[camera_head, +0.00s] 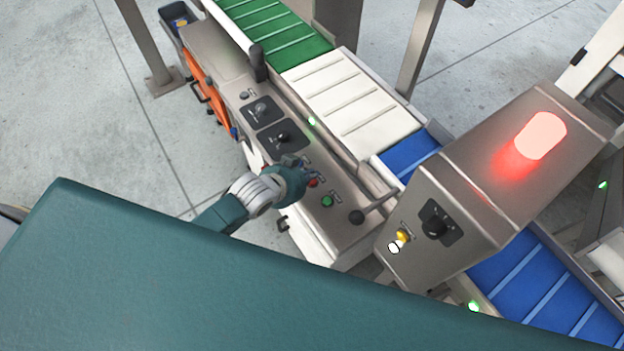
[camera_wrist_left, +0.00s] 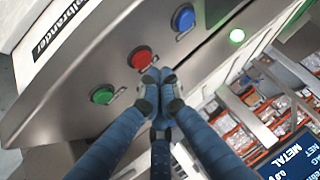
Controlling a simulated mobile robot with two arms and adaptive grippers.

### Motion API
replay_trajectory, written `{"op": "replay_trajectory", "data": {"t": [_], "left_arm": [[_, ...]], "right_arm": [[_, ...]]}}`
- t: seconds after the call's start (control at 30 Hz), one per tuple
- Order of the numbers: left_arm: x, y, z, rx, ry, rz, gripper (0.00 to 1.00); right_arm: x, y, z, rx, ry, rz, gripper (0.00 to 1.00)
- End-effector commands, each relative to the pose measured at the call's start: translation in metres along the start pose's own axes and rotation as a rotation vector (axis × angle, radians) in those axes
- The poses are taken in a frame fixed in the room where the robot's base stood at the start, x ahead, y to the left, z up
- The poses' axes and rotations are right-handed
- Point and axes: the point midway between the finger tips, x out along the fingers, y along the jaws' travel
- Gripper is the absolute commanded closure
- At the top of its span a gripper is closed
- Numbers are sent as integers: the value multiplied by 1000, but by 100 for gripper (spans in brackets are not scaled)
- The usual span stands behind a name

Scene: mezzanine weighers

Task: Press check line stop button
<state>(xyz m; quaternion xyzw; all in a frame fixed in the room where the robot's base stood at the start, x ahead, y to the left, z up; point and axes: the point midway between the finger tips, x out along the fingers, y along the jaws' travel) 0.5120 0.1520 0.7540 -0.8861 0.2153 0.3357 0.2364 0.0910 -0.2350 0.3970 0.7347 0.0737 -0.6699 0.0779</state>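A red button (camera_head: 313,183) sits on the steel control panel (camera_head: 345,215), near a green button (camera_head: 327,201). In the left wrist view, the red button (camera_wrist_left: 140,57) lies between the green button (camera_wrist_left: 103,95) and a blue button (camera_wrist_left: 183,18). Their labels are too small to read. My left gripper (camera_head: 303,169) is over the panel beside the red button. In the left wrist view its fingertips (camera_wrist_left: 158,76) are together, empty, and overlap the red button's lower right edge. I cannot tell whether they touch it. My right gripper is not in view.
A steel cabinet (camera_head: 485,185) with a lit red lamp (camera_head: 540,136), a yellow button (camera_head: 403,236) and a black switch (camera_head: 437,225) stands right of the panel. Green (camera_head: 262,25), white (camera_head: 345,95) and blue (camera_head: 408,153) belts run behind. A black knob (camera_head: 257,62) rises at the panel's far end.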

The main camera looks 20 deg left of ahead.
Motion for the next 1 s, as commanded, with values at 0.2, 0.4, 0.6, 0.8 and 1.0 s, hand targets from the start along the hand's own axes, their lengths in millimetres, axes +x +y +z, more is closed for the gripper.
{"op": "replay_trajectory", "data": {"t": [0.2,0.4,0.6,0.8,1.0], "left_arm": [[0,0,0,0,0,0,100],[0,0,0,0,0,0,100],[0,0,0,0,0,0,100],[3,1,3,0,-1,0,100],[6,2,6,0,0,0,100]], "right_arm": [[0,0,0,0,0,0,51],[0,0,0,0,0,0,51],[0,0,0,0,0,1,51],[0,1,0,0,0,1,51],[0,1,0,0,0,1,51]]}}
